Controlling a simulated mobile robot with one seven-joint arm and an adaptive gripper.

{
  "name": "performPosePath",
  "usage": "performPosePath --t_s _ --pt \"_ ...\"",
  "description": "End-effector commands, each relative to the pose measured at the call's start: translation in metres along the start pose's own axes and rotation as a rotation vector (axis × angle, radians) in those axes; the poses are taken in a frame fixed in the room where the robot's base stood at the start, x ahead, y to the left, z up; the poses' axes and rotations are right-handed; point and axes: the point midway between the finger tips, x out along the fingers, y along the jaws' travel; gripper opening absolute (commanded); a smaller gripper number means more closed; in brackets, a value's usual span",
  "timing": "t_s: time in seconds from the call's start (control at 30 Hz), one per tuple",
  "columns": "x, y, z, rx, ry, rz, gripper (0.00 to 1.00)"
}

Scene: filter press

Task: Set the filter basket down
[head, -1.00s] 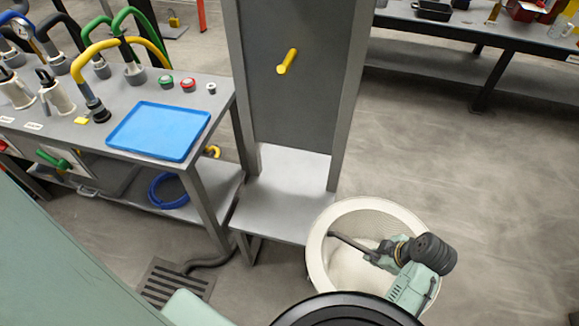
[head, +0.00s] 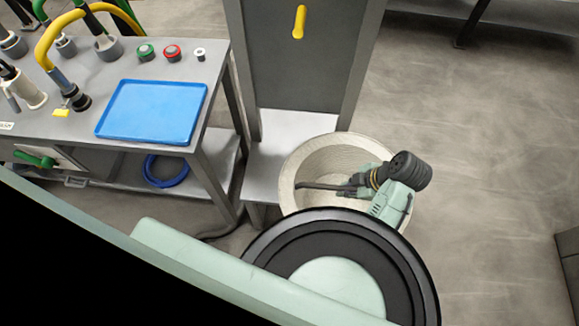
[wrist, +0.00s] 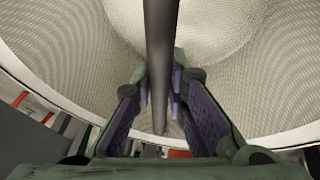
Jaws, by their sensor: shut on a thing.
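The filter basket (head: 303,165) is a round, whitish mesh tub with a dark bar (head: 318,186) across its mouth. My gripper (head: 352,186) is shut on this bar and holds the basket, which looks roughly upright. In the wrist view the bar (wrist: 160,40) runs between the fingers of my gripper (wrist: 160,85), with the mesh basket (wrist: 75,45) beneath and around. The basket overlaps the right part of the grey low shelf (head: 285,130) of the upright frame. I cannot tell whether it touches the shelf. My own arm hides the basket's near side.
A grey bench (head: 210,60) at left holds a blue tray (head: 152,110), hoses and push buttons. Floor (head: 480,150) at right is clear.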

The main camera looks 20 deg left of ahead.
Motion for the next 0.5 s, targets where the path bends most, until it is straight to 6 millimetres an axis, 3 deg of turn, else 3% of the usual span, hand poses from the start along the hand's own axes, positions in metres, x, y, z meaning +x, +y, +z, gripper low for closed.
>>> performPosePath --t_s 0.4,0.5 --pt "0.009 0.012 -0.02 0.0 -0.002 0.006 0.0" --pt "0.02 0.019 -0.034 -0.008 0.0 0.003 0.0"
